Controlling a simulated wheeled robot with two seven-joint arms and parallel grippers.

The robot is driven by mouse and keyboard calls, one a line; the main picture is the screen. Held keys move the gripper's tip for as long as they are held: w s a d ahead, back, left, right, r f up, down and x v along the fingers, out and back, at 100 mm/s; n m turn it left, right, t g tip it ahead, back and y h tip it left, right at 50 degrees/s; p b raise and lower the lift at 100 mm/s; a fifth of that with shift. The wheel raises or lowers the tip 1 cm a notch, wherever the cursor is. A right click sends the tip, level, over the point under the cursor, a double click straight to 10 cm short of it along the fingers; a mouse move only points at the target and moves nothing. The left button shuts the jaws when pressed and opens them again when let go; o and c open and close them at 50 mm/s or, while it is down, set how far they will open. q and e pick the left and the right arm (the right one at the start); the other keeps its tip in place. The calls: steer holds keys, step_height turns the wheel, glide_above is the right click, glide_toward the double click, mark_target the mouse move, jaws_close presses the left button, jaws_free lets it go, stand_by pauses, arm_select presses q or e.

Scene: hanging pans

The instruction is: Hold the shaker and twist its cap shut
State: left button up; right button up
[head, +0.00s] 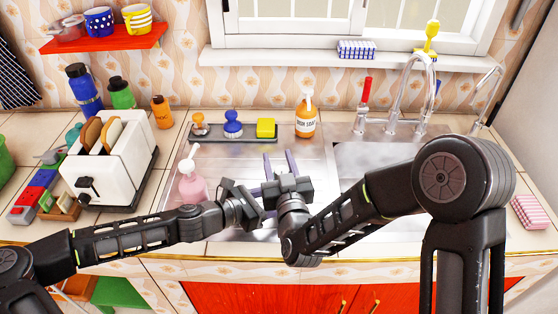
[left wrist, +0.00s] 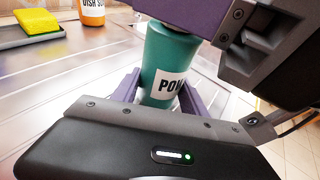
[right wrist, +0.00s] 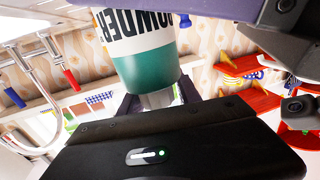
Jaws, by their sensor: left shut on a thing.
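The teal powder shaker with a white label shows in the left wrist view (left wrist: 168,60), upright between the purple fingers of my left gripper (left wrist: 160,92), which is shut on it. The right wrist view shows the shaker upside down in the picture (right wrist: 145,68), with a narrow pale cap (right wrist: 158,99) at its end. In the head view my right gripper (head: 280,163) sits beside my left gripper (head: 242,205), its two fingers apart and pointing to the back. In the right wrist view its fingers stand either side of the cap; contact is unclear. The head view hides the shaker.
A pink soap bottle (head: 191,182) stands left of the grippers. Behind is a tray with brushes and a yellow sponge (head: 266,128), beside an orange dish soap bottle (head: 306,118). A white toaster (head: 112,160) is at left, the sink (head: 372,158) at right.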

mark_target(280, 172)
steer(key=shift+o, duration=1.1)
steer(key=shift+d, duration=0.1)
steer(key=shift+f, duration=0.1)
steer(key=shift+s, duration=0.15)
steer(key=shift+v, duration=0.95)
steer(key=shift+s+f, duration=0.25)
steer(key=shift+s, duration=0.65)
steer(key=shift+s+d+r, duration=0.1)
steer(key=shift+s+r, duration=0.15)
steer(key=shift+s, duration=0.2)
steer(key=shift+v, duration=1.35)
steer(key=shift+d, duration=0.15)
